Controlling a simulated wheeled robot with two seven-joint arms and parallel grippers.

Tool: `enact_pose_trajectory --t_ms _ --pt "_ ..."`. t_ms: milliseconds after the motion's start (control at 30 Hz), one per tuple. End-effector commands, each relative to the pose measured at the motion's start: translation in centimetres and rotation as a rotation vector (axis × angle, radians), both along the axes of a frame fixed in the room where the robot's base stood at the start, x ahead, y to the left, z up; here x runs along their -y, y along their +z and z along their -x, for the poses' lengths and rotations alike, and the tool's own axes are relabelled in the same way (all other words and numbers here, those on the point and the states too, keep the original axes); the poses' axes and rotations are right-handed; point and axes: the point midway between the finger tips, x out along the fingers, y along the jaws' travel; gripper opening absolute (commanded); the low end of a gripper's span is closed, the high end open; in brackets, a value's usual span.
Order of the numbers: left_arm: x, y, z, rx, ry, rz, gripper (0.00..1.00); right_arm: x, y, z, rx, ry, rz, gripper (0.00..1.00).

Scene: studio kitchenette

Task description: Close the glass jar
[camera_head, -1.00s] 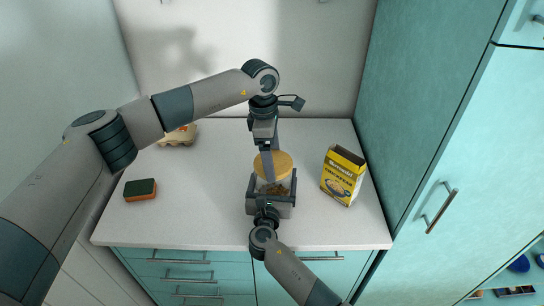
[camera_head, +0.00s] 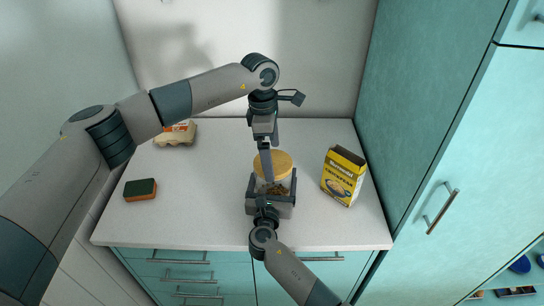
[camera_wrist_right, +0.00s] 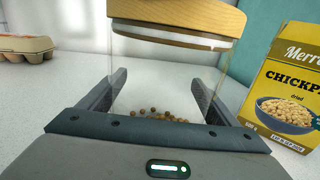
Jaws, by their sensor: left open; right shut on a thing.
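The glass jar (camera_wrist_right: 160,95) stands on the counter with small round chickpeas at its bottom. Its round wooden lid (camera_head: 273,164) sits at the jar's mouth and shows at the top of the right wrist view (camera_wrist_right: 185,15). Whether it is fully seated I cannot tell. My right gripper (camera_head: 271,188) is shut around the lower jar, one finger on each side. My left gripper (camera_head: 270,161) points down from above, open, with one finger passing in front of the lid and the other behind it. The front finger hides part of the lid and jar.
A yellow chickpea box (camera_head: 343,176) stands just right of the jar. A green and orange sponge (camera_head: 140,190) lies at the left, and an egg carton (camera_head: 177,134) is at the back left. The counter (camera_head: 205,190) between sponge and jar is clear. A tall teal cabinet (camera_head: 425,120) bounds the right side.

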Motion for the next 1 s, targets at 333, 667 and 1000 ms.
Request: enact_pose_trajectory --t_ms 333,667,1000 --pt "-0.7 5.6 -0.2 0.003 -0.001 -0.001 1.0 0.1 0.0 0.0 0.0 -0.001 0.001 0.43" --pt "-1.2 9.9 -0.3 0.0 0.001 -0.001 1.0 0.1 -0.1 0.0 -0.001 -0.002 0.001 0.43" --pt "-1.3 10.4 -0.2 -0.001 0.001 -0.002 1.0 0.1 -0.1 0.0 -0.001 -0.002 0.001 0.43"
